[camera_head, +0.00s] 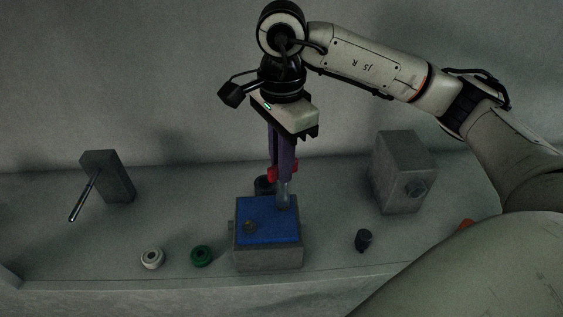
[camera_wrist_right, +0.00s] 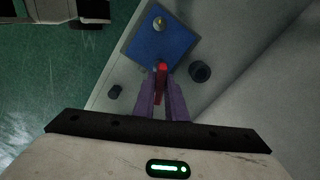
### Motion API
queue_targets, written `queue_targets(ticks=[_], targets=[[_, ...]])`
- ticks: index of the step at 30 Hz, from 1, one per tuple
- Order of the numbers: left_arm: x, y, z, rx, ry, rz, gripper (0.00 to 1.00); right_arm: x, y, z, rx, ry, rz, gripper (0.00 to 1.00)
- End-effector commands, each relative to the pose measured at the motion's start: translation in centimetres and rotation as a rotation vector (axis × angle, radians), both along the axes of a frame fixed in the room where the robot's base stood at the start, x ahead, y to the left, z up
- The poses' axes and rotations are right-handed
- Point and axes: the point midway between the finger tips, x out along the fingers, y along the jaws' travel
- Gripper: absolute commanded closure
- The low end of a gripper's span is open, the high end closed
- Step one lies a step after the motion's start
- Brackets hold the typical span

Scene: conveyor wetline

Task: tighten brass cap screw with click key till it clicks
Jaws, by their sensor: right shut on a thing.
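My right gripper (camera_head: 281,176), with purple fingers, points down over the blue-topped grey block (camera_head: 267,258). It is shut on a red-handled tool, which I take for the click key (camera_head: 272,174); the red part also shows between the fingers in the right wrist view (camera_wrist_right: 161,72). A greyish shaft reaches down to the back right part of the blue top; its tip is hidden, and I cannot tell whether it sits on a screw. A brass-coloured screw head (camera_head: 250,227) shows on the front left part, and in the wrist view (camera_wrist_right: 160,24).
A dark cylinder (camera_head: 263,184) stands behind the block. White (camera_head: 152,258) and green (camera_head: 201,256) rings lie to its left, a dark knob (camera_head: 363,240) to its right. A grey box (camera_head: 398,175) and a stand with a metal rod (camera_head: 108,177) are farther out.

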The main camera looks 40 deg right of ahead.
Motion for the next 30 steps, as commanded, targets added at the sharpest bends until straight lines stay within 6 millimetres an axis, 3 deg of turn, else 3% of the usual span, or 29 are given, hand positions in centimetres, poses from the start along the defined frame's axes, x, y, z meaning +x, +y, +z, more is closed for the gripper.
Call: queue_targets(ticks=[30], targets=[[-0.1, 0.01, 0.29, 0.001, 0.003, 0.0, 0.69, 0.01, 0.0, 1.02, 0.0, 0.0, 0.0, 1.0]])
